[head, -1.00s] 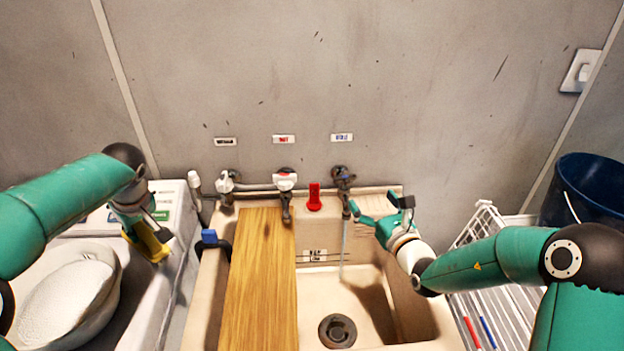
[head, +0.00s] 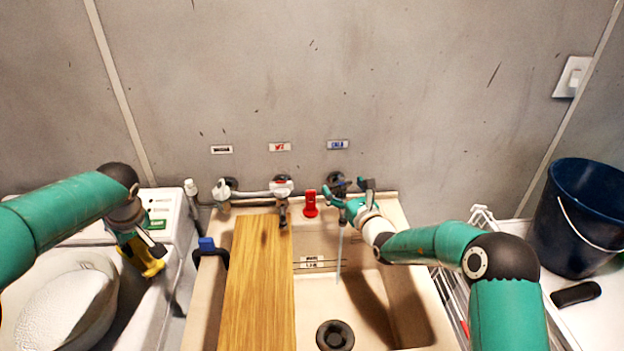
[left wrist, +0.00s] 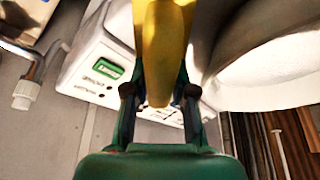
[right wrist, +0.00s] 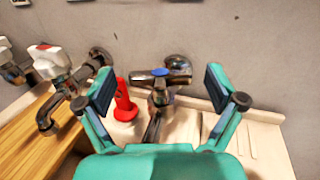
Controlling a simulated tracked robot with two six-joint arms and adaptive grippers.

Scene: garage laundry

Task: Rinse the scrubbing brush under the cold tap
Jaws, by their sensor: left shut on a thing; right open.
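A yellow object, apparently the scrubbing brush (head: 152,262), is in my left gripper (head: 138,246), above the machine left of the sink. The left wrist view shows its yellow handle (left wrist: 163,40) between the fingers; I cannot make out bristles. The cold tap (head: 340,183) is under the blue-lettered label, and a thin stream of water (head: 340,250) falls from it into the sink (head: 400,290). My right gripper (head: 352,194) is open at this tap. In the right wrist view, the blue-marked tap head (right wrist: 161,74) appears between the spread fingers.
A wooden board (head: 255,290) covers the sink's left part. A red object (head: 310,205) stands on the back ledge beside the hot tap (head: 282,190). A white-filled bowl (head: 60,310) is at left. A dark blue bucket (head: 575,225) and a rack (head: 453,300) are at right. The sink's right part is open.

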